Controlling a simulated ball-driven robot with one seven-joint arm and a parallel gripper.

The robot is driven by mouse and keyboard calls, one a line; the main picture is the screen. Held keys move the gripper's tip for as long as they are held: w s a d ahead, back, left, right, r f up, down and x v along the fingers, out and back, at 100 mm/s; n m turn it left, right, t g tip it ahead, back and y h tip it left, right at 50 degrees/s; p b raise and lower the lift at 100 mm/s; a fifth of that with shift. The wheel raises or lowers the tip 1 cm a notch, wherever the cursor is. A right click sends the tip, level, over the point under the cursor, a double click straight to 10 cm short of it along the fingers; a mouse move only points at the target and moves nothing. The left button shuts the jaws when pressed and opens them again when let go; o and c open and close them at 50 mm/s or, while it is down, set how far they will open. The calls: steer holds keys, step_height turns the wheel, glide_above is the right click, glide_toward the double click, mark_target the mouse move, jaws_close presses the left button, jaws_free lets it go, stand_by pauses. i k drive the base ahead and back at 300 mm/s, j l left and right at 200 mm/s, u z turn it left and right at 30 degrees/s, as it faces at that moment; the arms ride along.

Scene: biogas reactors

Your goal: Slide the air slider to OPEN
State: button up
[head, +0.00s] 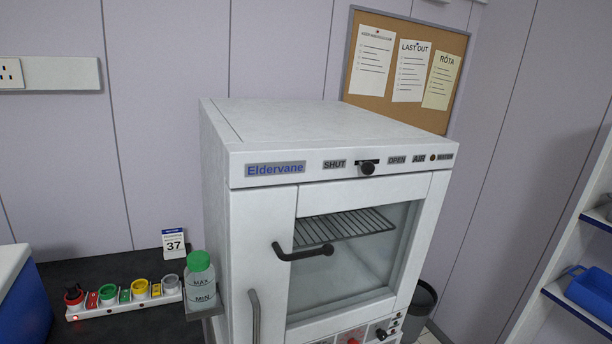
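My gripper is not in view, and nothing touches the knob.
A green-capped bottle (201,280) stands on a small shelf at the cabinet's left.

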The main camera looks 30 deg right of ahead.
mark_target(367, 167)
steer(key=i+l, duration=0.4)
steer(key=i, duration=0.15)
steer(key=i+l, duration=0.45)
steer(key=i+z, duration=0.05)
